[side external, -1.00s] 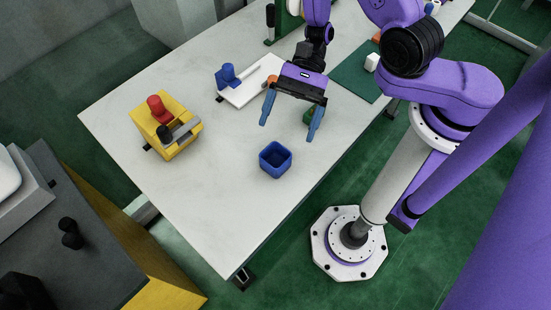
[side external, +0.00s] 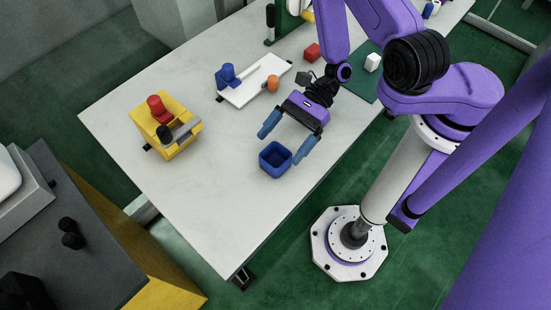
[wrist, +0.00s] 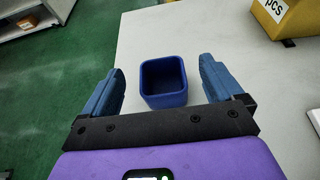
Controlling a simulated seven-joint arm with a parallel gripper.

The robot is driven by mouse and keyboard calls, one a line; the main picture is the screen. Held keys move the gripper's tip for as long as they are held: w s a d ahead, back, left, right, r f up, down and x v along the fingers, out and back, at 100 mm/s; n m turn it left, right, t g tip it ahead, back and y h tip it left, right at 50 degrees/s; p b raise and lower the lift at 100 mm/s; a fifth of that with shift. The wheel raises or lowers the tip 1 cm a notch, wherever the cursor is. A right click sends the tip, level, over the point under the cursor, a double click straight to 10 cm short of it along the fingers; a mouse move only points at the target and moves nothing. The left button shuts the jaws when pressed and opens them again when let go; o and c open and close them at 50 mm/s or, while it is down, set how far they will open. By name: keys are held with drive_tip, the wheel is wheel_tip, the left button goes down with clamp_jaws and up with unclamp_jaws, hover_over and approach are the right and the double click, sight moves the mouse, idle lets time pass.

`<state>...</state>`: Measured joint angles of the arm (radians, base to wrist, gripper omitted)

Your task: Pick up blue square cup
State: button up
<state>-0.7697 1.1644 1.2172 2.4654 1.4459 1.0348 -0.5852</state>
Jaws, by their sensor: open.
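The blue square cup (side external: 275,160) stands upright on the white table, its open top facing up and its inside empty. My gripper (side external: 285,143) is open, with its two blue fingers spread wide close to the cup on its far side. In the wrist view the cup (wrist: 164,84) lies ahead, between the lines of the two fingertips of my gripper (wrist: 160,75). No contact between fingers and cup is visible there. Fingertip height above the table is hard to tell.
The table's front is clear.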

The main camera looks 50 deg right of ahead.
sight(283, 149)
drive_tip(key=shift+f, duration=0.75)
wheel_tip(283, 149, down, 2)
drive_tip(key=shift+f, duration=0.1)
drive_tip(key=shift+x, duration=1.1)
drive_tip(key=shift+a, duration=0.4)
drive_tip(key=c, duration=1)
